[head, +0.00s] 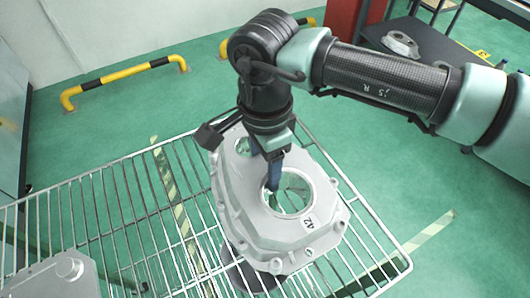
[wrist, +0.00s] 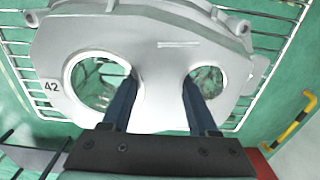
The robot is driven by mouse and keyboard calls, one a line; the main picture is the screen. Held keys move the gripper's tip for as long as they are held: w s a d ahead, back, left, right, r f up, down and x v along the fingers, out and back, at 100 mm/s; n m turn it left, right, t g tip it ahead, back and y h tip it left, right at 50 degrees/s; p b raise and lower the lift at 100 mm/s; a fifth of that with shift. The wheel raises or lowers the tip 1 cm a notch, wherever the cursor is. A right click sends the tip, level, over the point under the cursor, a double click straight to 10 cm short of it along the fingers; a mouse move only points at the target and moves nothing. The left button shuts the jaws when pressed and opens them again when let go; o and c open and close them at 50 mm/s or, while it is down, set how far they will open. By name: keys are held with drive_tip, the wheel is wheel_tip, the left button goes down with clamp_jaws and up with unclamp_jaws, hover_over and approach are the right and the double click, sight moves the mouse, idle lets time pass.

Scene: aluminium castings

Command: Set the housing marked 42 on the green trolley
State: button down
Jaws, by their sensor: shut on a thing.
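The housing marked 42 (head: 262,232) is a pale grey casting with two round openings, over the wire rack (head: 98,215). My gripper (head: 262,165) is shut on the web between the openings, one blue finger in each. In the wrist view, my gripper (wrist: 158,85) straddles this web. The housing looks slightly raised above the rack, with a dark patch beneath it; I cannot tell whether it touches the wires. I cannot make out a green trolley.
Another grey casting (head: 58,279) sits at the lower left. A dark table (head: 432,45) at the back right carries a small casting (head: 401,43). Yellow-black barriers (head: 125,72) stand along the wall, near a red post (head: 345,22). Green floor lies open between.

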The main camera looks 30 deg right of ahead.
sight(265, 165)
drive_tip(key=shift+f, duration=0.1)
drive_tip(key=shift+c, duration=0.8)
unclamp_jaws()
wheel_tip(265, 165, up, 12)
drive_tip(key=p, duration=0.1)
idle(0.3)
